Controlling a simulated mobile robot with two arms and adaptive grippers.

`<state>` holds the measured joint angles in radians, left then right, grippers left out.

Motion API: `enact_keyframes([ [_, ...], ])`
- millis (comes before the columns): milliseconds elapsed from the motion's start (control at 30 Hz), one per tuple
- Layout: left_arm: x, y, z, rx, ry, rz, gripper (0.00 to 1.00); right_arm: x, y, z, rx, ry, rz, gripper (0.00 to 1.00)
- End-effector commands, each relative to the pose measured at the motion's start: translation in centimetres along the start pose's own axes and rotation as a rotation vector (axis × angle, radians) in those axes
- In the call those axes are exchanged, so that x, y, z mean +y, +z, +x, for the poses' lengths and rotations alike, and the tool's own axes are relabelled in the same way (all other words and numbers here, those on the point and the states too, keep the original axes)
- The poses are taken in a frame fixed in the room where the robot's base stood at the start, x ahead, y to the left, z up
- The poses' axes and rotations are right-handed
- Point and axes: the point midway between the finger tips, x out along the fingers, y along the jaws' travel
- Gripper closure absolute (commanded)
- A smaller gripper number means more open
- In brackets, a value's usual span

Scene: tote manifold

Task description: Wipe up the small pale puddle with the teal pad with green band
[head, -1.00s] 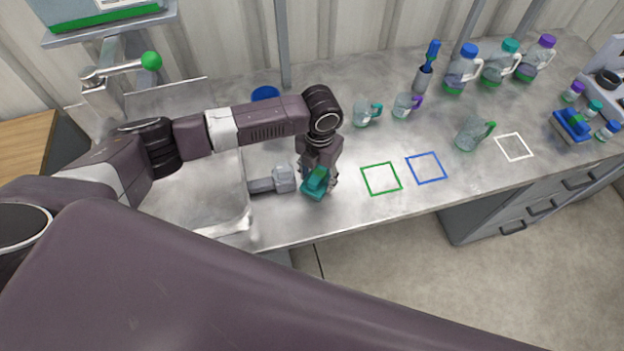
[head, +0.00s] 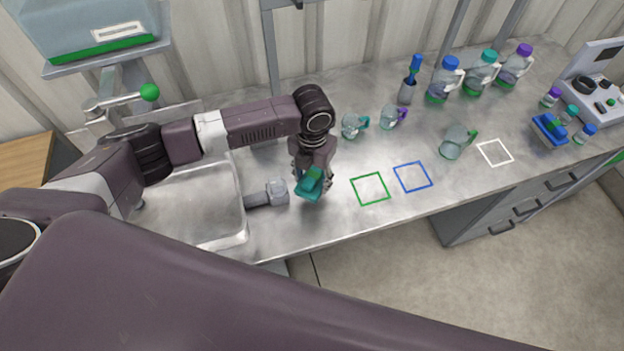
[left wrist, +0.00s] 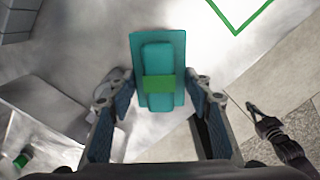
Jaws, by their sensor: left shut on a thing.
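My left gripper (head: 312,186) is shut on the teal pad with green band (head: 309,182), over the counter between the sink and the green square. In the left wrist view the teal pad (left wrist: 159,88) sits between the fingers, with its green band across the grip block. I cannot tell whether its underside touches the counter. I cannot make out the pale puddle; glare on the metal and the arm may hide it. A dark jointed part at the right of the left wrist view, over the floor, looks like my right gripper (left wrist: 268,126); its jaws are unclear.
A grey-headed tool (head: 268,194) lies between sink (head: 190,212) and pad. Green (head: 370,189) and blue (head: 412,177) outlines lie to the right, on clear counter (head: 345,215). Mugs (head: 354,125), a pitcher (head: 457,143) and bottles (head: 444,80) stand farther back and right.

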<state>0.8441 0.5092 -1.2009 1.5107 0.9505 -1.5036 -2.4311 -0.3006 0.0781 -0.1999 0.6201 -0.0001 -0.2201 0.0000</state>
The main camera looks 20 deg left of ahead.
Motion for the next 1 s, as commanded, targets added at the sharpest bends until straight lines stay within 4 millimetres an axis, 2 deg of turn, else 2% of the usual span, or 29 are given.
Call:
enact_keyframes([
  [367,0.0,0.0,-0.4,-0.001,0.0,0.0,0.93,0.3,0.0,-0.1,0.0,0.003,-0.001,1.0],
  [700,0.0,0.1,-3.0,-0.002,0.0,0.0,0.93,0.3,0.0,0.0,0.0,0.003,-0.001,1.0],
  [1000,0.0,0.0,-3.1,0.0,0.0,-0.001,0.93,0.3,0.0,-0.1,0.0,0.003,-0.001,1.0],
])
